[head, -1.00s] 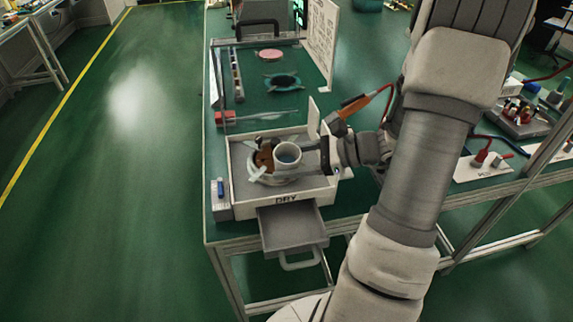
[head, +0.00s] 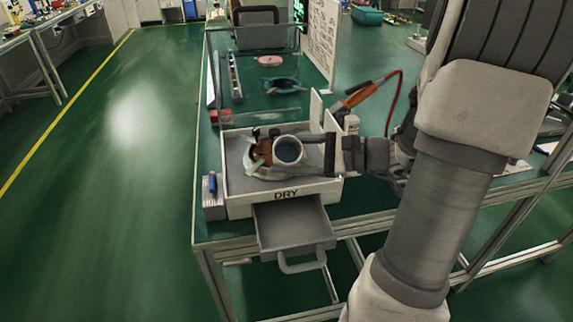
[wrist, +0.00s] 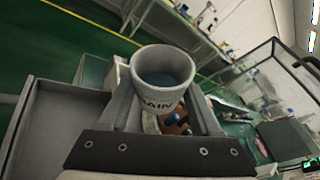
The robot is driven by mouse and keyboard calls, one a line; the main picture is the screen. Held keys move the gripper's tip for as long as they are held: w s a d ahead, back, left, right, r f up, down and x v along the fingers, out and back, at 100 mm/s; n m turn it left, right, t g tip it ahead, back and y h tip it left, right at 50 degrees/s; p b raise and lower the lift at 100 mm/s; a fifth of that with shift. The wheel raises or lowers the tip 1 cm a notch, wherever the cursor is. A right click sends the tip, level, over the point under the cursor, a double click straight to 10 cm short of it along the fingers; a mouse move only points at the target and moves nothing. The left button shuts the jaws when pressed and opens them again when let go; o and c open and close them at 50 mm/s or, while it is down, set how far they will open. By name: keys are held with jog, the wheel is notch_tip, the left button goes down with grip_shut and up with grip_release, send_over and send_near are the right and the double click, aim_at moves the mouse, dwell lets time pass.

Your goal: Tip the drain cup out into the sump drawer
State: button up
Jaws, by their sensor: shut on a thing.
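The drain cup (head: 289,151) is a light grey round cup with lettering on its side and a dull bluish surface inside. My gripper (head: 318,150) is shut on it, reaching in from the right. The cup is above the white box marked DRY, with its mouth leaning toward the head camera. In the wrist view the cup (wrist: 160,85) sits between both fingers. The sump drawer (head: 292,228) is a grey open drawer with a handle, pulled out below the box's front. It looks empty, and the wrist view shows it (wrist: 55,125) at the left.
The DRY box (head: 240,201) holds a round pale item with brown parts beneath the cup. A small grey holder with a blue item (head: 212,190) stands left of it. An orange-handled tool with a red cable (head: 358,96) is behind my wrist. The floor at left is clear.

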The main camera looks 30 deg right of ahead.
jog(key=f+n+b, duration=0.1)
jog(key=b, duration=0.2)
jog(key=shift+f+t, duration=0.15)
jog(key=shift+t, duration=0.15)
jog(key=n+b, duration=0.1)
jog(key=b, duration=0.1)
jog(key=n+y+b, duration=0.1)
jog(key=b, duration=0.2)
jog(key=shift+f+n+t, duration=0.25)
jog(key=shift+n+t, duration=0.15)
jog(key=shift+s+r+n+t+y, duration=0.1)
jog(key=shift+n+t+y, duration=0.35)
jog(key=shift+n, duration=0.35)
jog(key=shift+s+n+y, duration=0.1)
jog(key=shift+n+y, duration=0.45)
jog(key=shift+n, duration=0.55)
jog(key=shift+s, duration=0.1)
